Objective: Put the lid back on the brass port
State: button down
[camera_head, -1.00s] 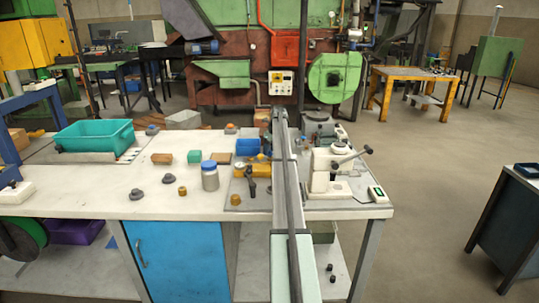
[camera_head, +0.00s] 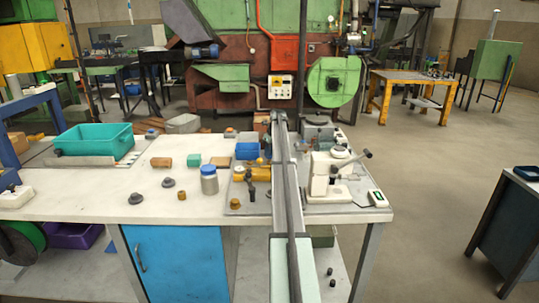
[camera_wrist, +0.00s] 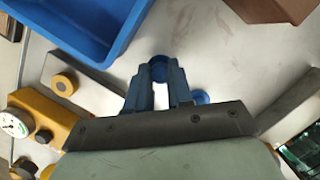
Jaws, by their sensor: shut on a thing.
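In the wrist view my gripper (camera_wrist: 160,95) has its blue fingers close together. It is shut on a small round blue piece (camera_wrist: 158,65) at the fingertips, which looks like the lid; the fingers partly cover it. A ring-shaped brass piece (camera_wrist: 64,85) with a pale centre, possibly the brass port, lies left of the fingers, apart from them. A yellow body (camera_wrist: 40,112) with a dial and dark knobs is further left. In the head view this yellow body (camera_head: 258,174) stands beside my arm. My arm hides the gripper and the held piece there.
A blue bin (camera_wrist: 75,25) is close at upper left in the wrist view. A brown block (camera_wrist: 275,10) is at upper right. A small blue disc (camera_wrist: 201,97) lies right of the fingers. In the head view a blue-lidded jar (camera_head: 209,182) stands left of the yellow body.

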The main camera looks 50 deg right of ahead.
notch_tip(320, 180, up, 9)
jog(key=s+a, duration=0.6)
jog(key=shift+s+f, duration=0.1)
jog(key=shift+f, duration=3)
jog(key=shift+f, duration=0.15)
dwell(0.3)
jog(key=shift+c, duration=2.3)
grip_release()
jog(key=shift+d, duration=0.1)
notch_tip(320, 180, up, 7)
